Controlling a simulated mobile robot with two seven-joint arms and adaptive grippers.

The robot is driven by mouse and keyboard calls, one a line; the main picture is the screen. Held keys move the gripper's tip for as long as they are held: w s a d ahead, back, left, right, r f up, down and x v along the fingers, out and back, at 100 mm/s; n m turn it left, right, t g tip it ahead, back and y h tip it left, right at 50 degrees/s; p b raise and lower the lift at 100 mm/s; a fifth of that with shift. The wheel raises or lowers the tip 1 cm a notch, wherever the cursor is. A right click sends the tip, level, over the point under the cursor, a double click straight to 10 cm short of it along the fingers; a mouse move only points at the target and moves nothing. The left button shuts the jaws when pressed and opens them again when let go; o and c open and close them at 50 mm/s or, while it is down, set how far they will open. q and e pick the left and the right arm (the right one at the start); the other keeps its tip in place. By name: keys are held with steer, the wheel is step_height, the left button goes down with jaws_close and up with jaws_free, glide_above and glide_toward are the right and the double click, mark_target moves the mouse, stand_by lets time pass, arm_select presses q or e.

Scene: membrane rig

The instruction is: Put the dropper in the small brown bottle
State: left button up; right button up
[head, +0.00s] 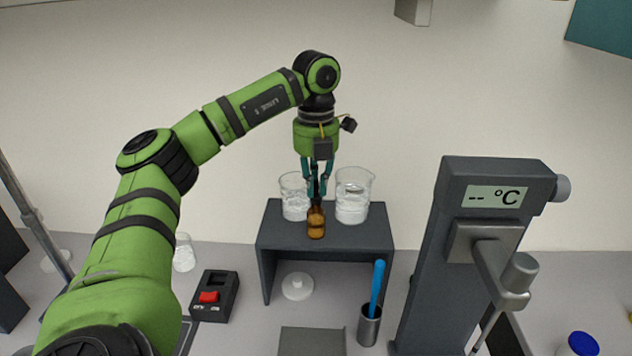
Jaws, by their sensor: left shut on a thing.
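The small brown bottle (316,223) stands upright near the front edge of a dark raised shelf (350,244). My left gripper (316,192) points straight down above the bottle and is shut on a thin dark thing, which looks like the dropper (316,183). The dropper is mostly hidden between the fingers. Its lower end meets the bottle's neck in the picture; I cannot tell how far it is inside. My right gripper is not in view.
Glass beakers with clear contents stand close behind the bottle, one at left (294,207) and one at right (351,208). A grey temperature unit (447,215) rises at right. A metal cup (368,328) with a blue-handled tool stands in front. A red-switch box (213,297) sits at left.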

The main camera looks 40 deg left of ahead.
arm_select(q)
steer(key=shift+f, duration=0.2)
stand_by(0.3)
steer(key=o, duration=0.8)
steer(key=shift+o, duration=0.2)
steer(key=shift+r, duration=3.75)
steer(key=shift+f, duration=0.1)
